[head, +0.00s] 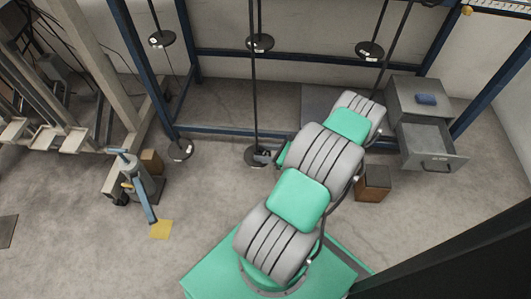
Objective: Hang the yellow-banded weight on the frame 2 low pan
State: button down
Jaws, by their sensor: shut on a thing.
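My gripper (264,157) is small in the head view and partly hidden by my arm. It is beside a dark round pan (251,158) at the bottom of a long rod, low on the blue frame. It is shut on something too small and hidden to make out. I cannot make out a yellow band on any weight. Another low dark pan (181,151) hangs to the left. Higher pans hang at the left (162,39), middle (260,43) and right (369,51). I cannot read any frame number.
A grey cabinet (408,100) with an open drawer (428,150) stands right; a blue item (426,99) lies on top. A brown box (373,184) is near my arm. A post with a blue handle (146,200) and a yellow floor patch (161,230) are left.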

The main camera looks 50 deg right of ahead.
jog(key=shift+w+a, duration=0.2)
jog(key=shift+w, duration=0.45)
jog(key=shift+f+b, duration=0.45)
jog(key=shift+b, duration=0.05)
dwell(0.6)
jog(key=c, duration=0.7)
grip_release()
jog(key=shift+p+v, duration=1.25)
jog(key=shift+v, duration=2.3)
